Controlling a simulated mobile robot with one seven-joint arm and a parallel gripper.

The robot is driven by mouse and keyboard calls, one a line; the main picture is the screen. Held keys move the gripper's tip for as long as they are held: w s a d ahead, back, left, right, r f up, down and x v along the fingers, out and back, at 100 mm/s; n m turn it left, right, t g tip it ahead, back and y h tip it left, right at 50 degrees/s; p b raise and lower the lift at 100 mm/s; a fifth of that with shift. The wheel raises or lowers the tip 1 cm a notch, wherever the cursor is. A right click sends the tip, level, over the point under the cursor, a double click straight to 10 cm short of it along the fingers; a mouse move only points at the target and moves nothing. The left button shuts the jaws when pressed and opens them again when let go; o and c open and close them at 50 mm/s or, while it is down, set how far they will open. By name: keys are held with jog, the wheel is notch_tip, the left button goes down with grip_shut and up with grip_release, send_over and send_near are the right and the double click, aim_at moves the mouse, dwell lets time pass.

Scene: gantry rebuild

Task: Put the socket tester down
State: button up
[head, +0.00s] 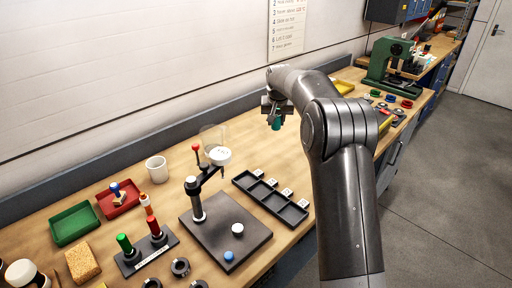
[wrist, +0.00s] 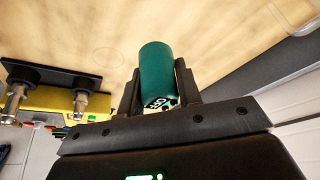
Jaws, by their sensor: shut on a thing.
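The socket tester, a teal cylinder (wrist: 157,72) with a black-and-white mark near its lower end, is between the two dark fingers of my gripper (wrist: 158,92) in the wrist view. The fingers are shut on its sides. In the head view my gripper (head: 276,108) is over the back part of the wooden bench (head: 180,160), with the teal tester (head: 276,123) below it, partly hidden by the gripper. The tester looks clear of the bench, but its exact height is hard to tell. A faint circle (wrist: 109,57) shows on the wood beside it in the wrist view.
A dark compartment tray (head: 270,200) and a black base plate (head: 218,240) with a post stand nearer on the bench. A clear container (head: 210,136) and a white mug (head: 157,169) stand left. A green press (head: 392,62) is farther right. In the wrist view, metal pegs (wrist: 15,102) stand left.

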jog(key=d, duration=0.3)
send_over(256, 143)
jog(key=s, duration=0.2)
jog(key=f, duration=0.7)
jog(key=shift+w+f, duration=0.25)
jog(key=shift+f, duration=2)
jog(key=shift+f, duration=0.15)
jog(key=o, duration=1)
jog(key=shift+c, duration=0.2)
